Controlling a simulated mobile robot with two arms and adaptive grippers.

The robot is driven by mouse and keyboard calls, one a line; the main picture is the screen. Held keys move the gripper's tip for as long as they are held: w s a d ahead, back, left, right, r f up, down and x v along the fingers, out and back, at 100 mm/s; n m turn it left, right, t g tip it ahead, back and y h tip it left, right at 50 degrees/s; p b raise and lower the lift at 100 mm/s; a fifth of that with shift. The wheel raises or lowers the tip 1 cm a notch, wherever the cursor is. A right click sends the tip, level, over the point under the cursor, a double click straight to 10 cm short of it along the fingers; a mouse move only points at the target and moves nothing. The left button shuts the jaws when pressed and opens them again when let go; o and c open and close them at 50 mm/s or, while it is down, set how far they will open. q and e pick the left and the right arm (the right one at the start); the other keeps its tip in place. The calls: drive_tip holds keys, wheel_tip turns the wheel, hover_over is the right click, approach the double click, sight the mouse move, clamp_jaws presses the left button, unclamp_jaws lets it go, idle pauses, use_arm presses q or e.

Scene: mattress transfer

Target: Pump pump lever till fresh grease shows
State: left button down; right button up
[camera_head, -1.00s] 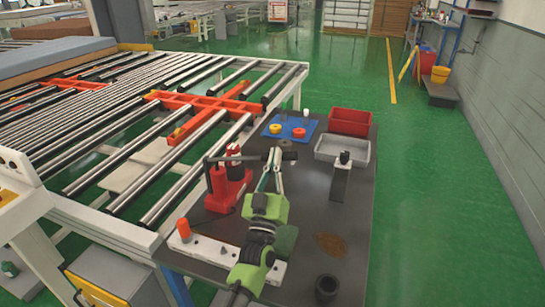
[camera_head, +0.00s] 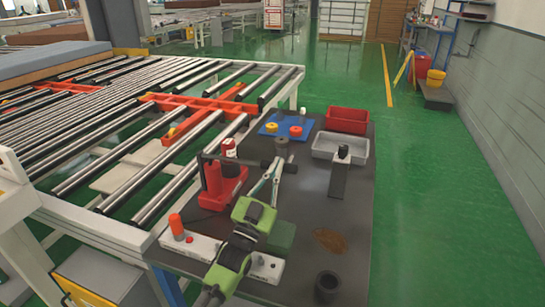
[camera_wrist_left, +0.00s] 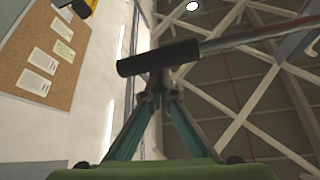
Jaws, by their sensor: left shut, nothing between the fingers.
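The red grease pump (camera_head: 213,192) stands on the dark table, with a red cylinder (camera_head: 229,148) behind it. Its pump lever (camera_head: 240,160) runs to the right from the pump and ends in a black grip (camera_head: 287,166). My left gripper (camera_head: 276,170) is shut and empty, its fingertips at the lever's grip end. In the left wrist view the black grip (camera_wrist_left: 158,58) crosses just in front of the closed fingertips (camera_wrist_left: 160,84). Whether they touch cannot be told. I see no fresh grease. My right gripper is not in view.
A green block (camera_head: 281,238), dark cup (camera_head: 327,286), brown stain (camera_head: 330,240), dark upright block (camera_head: 339,180), grey tray (camera_head: 340,148) and red bin (camera_head: 347,121) share the table. Rollers (camera_head: 110,130) are left.

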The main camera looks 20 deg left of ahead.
use_arm(q)
wheel_tip(320, 180, up, 9)
drive_tip(key=shift+f, duration=0.15)
idle(0.4)
